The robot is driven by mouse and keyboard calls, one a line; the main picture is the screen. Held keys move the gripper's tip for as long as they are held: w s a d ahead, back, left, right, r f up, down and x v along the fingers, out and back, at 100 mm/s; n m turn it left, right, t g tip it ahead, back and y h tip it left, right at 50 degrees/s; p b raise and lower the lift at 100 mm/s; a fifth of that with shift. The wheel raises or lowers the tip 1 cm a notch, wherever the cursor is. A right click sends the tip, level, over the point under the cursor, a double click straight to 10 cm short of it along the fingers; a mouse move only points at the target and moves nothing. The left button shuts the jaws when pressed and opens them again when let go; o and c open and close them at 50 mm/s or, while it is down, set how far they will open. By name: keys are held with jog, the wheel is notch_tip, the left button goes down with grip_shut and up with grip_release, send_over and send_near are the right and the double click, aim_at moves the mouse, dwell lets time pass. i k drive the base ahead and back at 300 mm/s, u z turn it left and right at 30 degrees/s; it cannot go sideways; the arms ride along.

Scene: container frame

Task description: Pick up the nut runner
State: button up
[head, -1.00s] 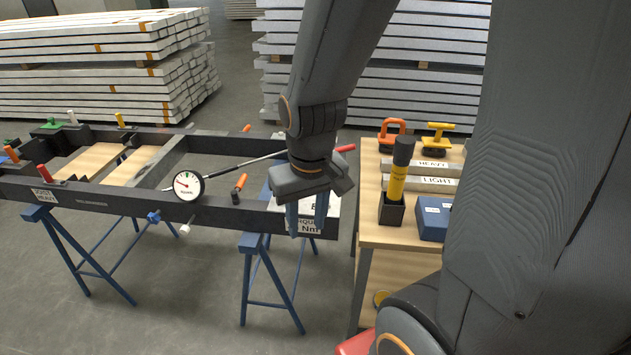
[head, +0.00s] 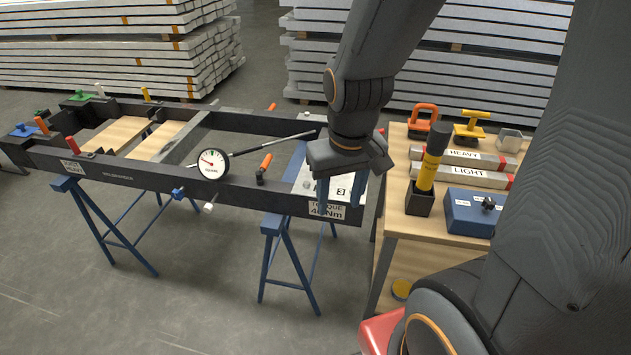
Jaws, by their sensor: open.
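The likely nut runner (head: 429,172), a yellow tool with a black top, stands nearly upright with its lower end in a black holder (head: 417,202) on the wooden bench. My gripper (head: 336,198) points down, with its two blue fingers apart and nothing seen between them. It appears in front of or above the right end of the dark frame, to the left of the nut runner and apart from it. The nut runner's lower end is hidden inside the holder.
A blue box (head: 472,212), bars marked HEAVY and LIGHT, and orange (head: 424,117) and yellow (head: 471,128) handled tools crowd the bench (head: 395,217). A long-handled dial wrench (head: 212,163) lies across the dark frame (head: 120,182) on blue trestles. Floor in front is clear.

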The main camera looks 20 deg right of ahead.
aim_at(440, 133)
jog(key=z, duration=2.25)
jog(key=k, duration=0.75)
jog(key=u, duration=1.7)
jog(key=i, duration=0.5)
